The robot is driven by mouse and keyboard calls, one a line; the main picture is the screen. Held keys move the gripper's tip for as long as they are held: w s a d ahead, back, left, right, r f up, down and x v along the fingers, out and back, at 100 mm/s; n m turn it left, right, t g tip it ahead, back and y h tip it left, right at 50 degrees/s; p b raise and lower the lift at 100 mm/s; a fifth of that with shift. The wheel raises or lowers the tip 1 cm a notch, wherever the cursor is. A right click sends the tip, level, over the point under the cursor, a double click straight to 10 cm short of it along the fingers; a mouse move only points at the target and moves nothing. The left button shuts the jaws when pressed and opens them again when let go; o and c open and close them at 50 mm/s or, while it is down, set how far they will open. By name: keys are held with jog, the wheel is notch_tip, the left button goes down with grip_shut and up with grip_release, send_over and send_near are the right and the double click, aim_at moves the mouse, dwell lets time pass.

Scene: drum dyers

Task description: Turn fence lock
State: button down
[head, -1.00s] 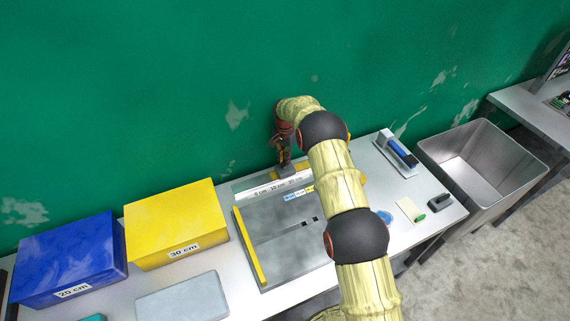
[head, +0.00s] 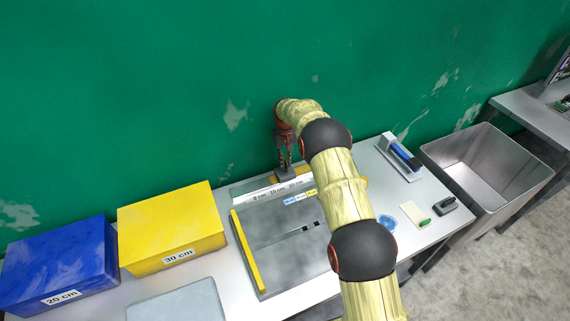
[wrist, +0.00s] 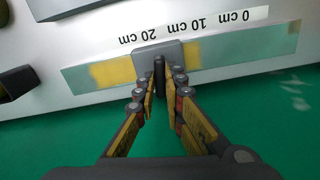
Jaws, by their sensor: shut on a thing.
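The fence lock is a small dark lever (wrist: 159,75) standing on a grey sliding block (wrist: 183,54) in the wrist view. The block sits on the fence rail (wrist: 225,52), a grey-green strip with a yellow section. A ruler label (wrist: 200,27) reading 0 cm, 10 cm, 20 cm runs beside it. My gripper (wrist: 160,82) is shut on the lever, its fingertips on either side of it. In the head view my gripper (head: 284,165) points down at the block at the back of the grey machine bed (head: 275,262). The lever itself is hidden there.
A yellow 30 cm box (head: 172,225) and a blue 20 cm box (head: 58,265) stand at left. A metal bin (head: 490,170) is at right. A blue-handled tool (head: 402,157) and a dark block (head: 445,205) lie on the table. The green wall is close behind my gripper.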

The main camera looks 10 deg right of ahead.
jog(key=shift+n, duration=0.8)
jog(key=c, duration=2)
grip_release()
jog(key=shift+o, duration=0.6)
notch_tip(320, 180, up, 12)
jog(key=shift+w, duration=0.15)
